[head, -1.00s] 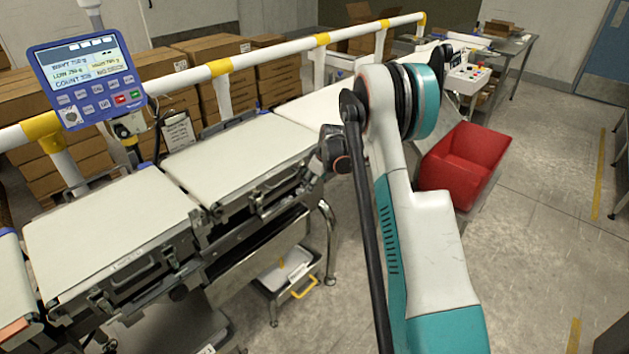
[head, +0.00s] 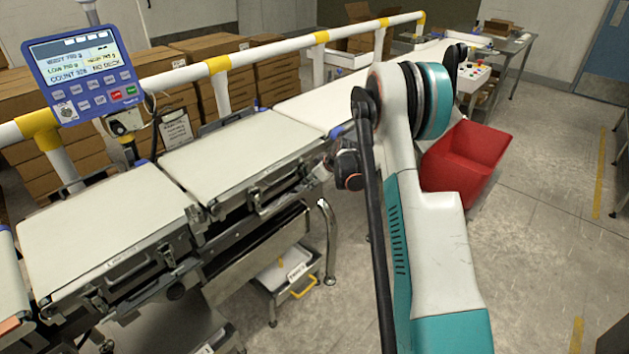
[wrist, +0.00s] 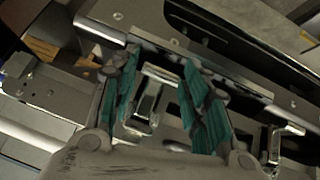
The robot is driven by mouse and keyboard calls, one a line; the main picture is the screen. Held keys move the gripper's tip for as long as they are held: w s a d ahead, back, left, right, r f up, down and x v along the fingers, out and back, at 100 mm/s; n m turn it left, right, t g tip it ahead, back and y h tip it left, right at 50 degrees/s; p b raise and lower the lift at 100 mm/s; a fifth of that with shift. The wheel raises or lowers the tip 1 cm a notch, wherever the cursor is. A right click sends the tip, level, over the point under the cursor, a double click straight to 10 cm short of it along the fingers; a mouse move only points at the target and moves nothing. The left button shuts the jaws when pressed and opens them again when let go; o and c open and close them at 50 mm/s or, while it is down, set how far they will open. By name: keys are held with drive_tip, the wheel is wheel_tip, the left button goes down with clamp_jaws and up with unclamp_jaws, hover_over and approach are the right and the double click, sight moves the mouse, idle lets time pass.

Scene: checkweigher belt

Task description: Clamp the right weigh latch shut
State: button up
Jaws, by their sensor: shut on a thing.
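The right weigh latch (wrist: 148,103) is a bright metal loop and lever on the side of the weigh section. In the wrist view it lies between the teal-padded fingers of my gripper (wrist: 160,70), which is shut on it. Whether its lever lies fully flat cannot be told. A second metal latch (wrist: 283,140) shows at the right of the wrist view. In the head view my gripper (head: 323,172) is at the right end of the weigh section's near side, largely hidden by my wrist. The weigh belt (head: 235,150) is bare and pale.
A display panel (head: 85,70) stands at the left on a post. A white and yellow rail (head: 270,52) runs behind the belts. A red bin (head: 465,158) is right of my arm. Open floor lies at the right.

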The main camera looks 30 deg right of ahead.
drive_tip(key=shift+a+f+t+y+b, duration=0.35)
drive_tip(key=shift+f+t+b, duration=0.15)
drive_tip(key=shift+f+t, duration=0.25)
drive_tip(key=shift+w+a+f+t+y, duration=0.15)
drive_tip(key=shift+w+f+t+y, duration=0.1)
drive_tip(key=shift+t, duration=0.4)
drive_tip(key=shift+w+a+f+t+y, duration=0.1)
drive_tip(key=shift+w+f+t+y, duration=0.1)
drive_tip(key=shift+t, duration=0.4)
drive_tip(key=o, duration=0.9)
drive_tip(key=shift+a+r, duration=0.1)
drive_tip(key=shift+w, duration=0.1)
drive_tip(key=shift+d, duration=0.2)
